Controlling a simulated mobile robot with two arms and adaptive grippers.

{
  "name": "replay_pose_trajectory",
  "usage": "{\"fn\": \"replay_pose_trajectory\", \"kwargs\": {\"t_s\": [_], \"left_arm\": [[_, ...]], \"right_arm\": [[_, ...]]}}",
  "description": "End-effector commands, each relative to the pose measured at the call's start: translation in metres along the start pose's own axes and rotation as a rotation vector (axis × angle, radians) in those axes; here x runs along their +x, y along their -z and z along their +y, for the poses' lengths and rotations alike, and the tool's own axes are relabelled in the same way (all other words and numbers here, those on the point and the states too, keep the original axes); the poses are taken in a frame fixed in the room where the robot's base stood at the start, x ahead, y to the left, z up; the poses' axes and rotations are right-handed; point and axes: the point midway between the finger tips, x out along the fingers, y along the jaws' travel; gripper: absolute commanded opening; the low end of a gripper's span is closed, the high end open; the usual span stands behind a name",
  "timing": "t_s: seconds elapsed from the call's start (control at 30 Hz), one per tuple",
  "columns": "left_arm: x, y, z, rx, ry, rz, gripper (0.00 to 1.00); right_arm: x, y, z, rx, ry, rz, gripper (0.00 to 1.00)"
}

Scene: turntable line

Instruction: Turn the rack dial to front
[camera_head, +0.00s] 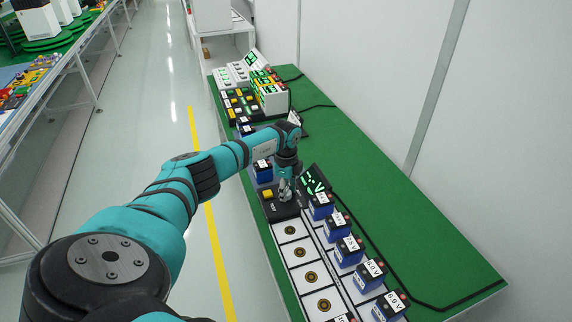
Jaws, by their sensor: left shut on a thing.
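My left gripper (285,190) points down at the black control box (283,211) of the rack on the green bench. It is shut on the rack dial, which the fingers largely hide, so I cannot read its setting. A yellow button (268,194) is on the box just left of the fingers. A tilted black display (313,180) with green lit characters stands right of the gripper; the characters are too small to read surely. My right gripper is not in view.
Several blue battery-like blocks with white labels, such as this one (349,251), line the rack's right side. White cells with round dark marks (311,277) lie in front. The green bench top (400,200) is clear to the right. More devices (268,92) stand at the far end.

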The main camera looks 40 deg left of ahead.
Motion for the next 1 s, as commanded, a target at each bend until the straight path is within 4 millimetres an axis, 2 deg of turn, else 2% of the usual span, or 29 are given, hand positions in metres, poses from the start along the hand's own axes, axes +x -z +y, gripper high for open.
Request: {"fn": "replay_pose_trajectory", "kwargs": {"t_s": [0.43, 0.47, 0.6, 0.63, 0.87, 1.0], "left_arm": [[-0.0015, -0.0002, -0.0016, -0.012, 0.005, 0.001, 0.03], [-0.0015, -0.0002, -0.0016, -0.012, 0.005, 0.001, 0.38], [-0.0011, -0.0002, -0.0011, -0.011, 0.004, 0.001, 0.56], [-0.0010, -0.0002, -0.0010, -0.011, 0.003, 0.001, 0.59], [-0.0007, 0.0000, -0.0005, -0.010, 0.002, 0.000, 0.59], [-0.0088, 0.0001, -0.0012, -0.009, 0.004, 0.001, 0.59]], "right_arm": [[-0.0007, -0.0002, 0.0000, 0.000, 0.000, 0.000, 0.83], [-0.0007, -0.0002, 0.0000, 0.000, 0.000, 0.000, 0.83], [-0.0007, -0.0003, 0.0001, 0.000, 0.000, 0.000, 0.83], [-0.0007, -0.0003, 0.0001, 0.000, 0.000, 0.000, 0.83], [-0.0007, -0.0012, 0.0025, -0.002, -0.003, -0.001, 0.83], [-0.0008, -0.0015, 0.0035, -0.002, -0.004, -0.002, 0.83]]}}
